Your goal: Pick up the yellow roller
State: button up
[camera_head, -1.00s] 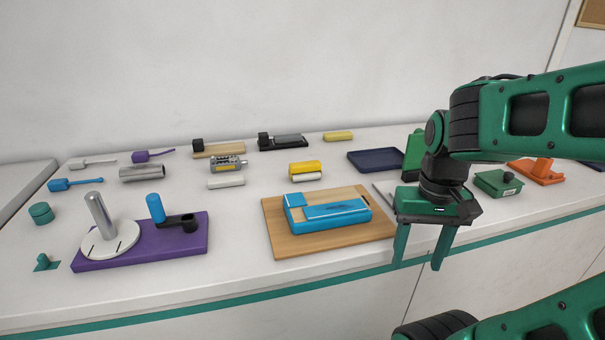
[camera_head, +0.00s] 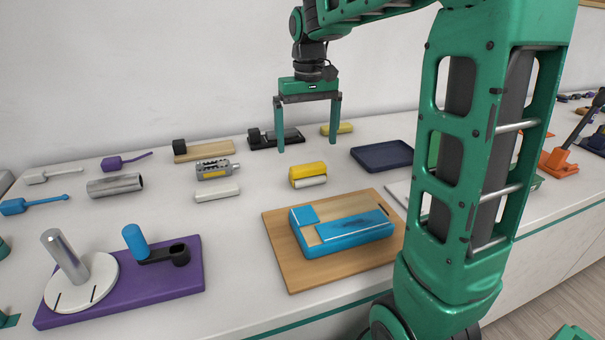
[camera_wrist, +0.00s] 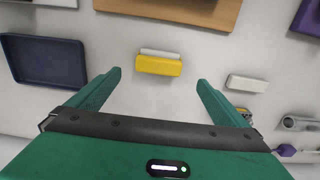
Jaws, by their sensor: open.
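The yellow roller (camera_head: 307,169), a rounded yellow piece with a white strip along its front, lies on the counter behind the wooden board. In the wrist view the roller (camera_wrist: 159,66) lies crosswise, centred just beyond the gap between the fingertips, with the white strip on its far side. My gripper (camera_head: 308,146) is open, empty and pointing down, its fingers raised around the counter's back part. My gripper (camera_wrist: 159,80) touches nothing that I can see. A second yellow piece (camera_head: 338,129), a plain bar, lies at the back by the wall.
A blue box (camera_head: 340,232) sits on the wooden board (camera_head: 283,266) in front. A dark blue tray (camera_head: 382,155) lies right of the roller. A white bar (camera_head: 216,194) and a grey cylinder device (camera_head: 216,168) lie left. A black device (camera_head: 275,138) stands behind. Bare counter surrounds the roller.

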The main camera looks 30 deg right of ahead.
aim_at(308, 166)
notch_tip(308, 166, down, 9)
jog(key=shift+d+f, duration=0.1)
dwell(0.5)
jog(key=shift+c, duration=0.2)
jog(key=c, duration=1.1)
